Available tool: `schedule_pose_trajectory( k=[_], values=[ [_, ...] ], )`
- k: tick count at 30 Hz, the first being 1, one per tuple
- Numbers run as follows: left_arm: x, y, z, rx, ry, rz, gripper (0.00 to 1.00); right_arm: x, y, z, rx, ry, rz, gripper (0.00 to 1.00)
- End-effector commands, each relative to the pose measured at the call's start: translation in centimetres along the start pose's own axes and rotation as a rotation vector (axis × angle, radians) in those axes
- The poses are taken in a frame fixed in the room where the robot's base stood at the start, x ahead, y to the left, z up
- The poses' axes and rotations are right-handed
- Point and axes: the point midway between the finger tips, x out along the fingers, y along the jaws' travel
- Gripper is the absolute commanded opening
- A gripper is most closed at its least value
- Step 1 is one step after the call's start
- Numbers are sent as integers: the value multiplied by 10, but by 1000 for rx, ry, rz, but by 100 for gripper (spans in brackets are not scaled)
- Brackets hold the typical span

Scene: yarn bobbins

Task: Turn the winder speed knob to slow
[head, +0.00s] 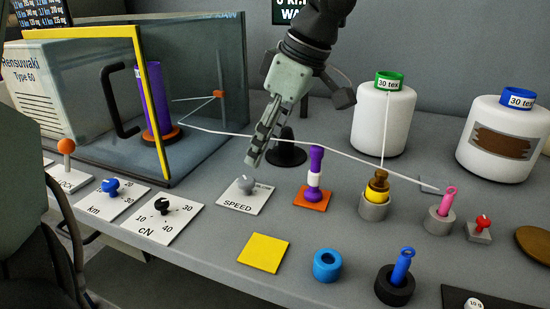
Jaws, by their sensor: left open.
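The winder speed knob (246,184) is a grey knob on a white plate (240,204) marked SPEED, in the middle of the bench. Its pointer direction is too small to tell, and any marks behind it are hidden. My left gripper (257,153) reaches down from the top, its fingers pointing at the knob. The fingertips are just above and behind the knob in the picture, and they look apart from it. The gripper is open, with nothing between its fingers. My right gripper is not in view.
Left of the speed plate are a black cN knob (165,207), a blue km knob (110,186) and the glass-walled winder (207,60) with a yellow frame. A purple bobbin on an orange square (311,199) stands close right. White thread crosses behind the gripper.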

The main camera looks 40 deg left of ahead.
Motion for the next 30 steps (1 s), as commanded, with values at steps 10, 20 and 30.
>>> schedule_pose_trajectory(
  k=[10,20,30],
  values=[
    [45,-2,-2,4,9,-4,50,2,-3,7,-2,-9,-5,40],
    [76,-1,-1,2,7,-2,50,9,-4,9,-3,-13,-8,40],
    [77,-1,-1,2,6,-1,37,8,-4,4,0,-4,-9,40]
  ],
)
